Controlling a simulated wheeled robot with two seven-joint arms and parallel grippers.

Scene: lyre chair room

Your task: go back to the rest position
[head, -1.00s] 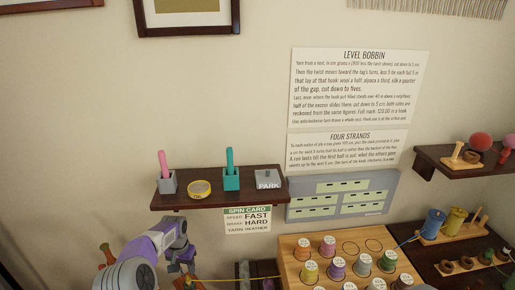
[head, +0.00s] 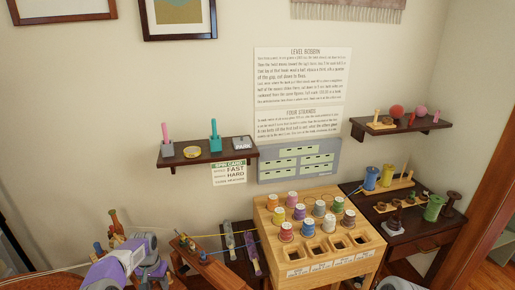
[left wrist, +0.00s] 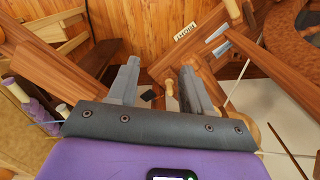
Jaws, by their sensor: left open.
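My left arm (head: 118,268), purple and white, comes in at the lower left of the head view, low and in front of the wall. In the left wrist view my left gripper (left wrist: 158,82) is open, with its two grey fingers apart. Nothing is held between them; wooden parts show beyond. My right gripper is not in view.
A wooden rack (head: 327,262) with several thread spools stands at the lower middle. A dark table (head: 412,236) with bobbins is to its right. Wall shelves (head: 207,158) and (head: 400,129) hold small items. A brown wooden beam (head: 205,265) lies near my left arm.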

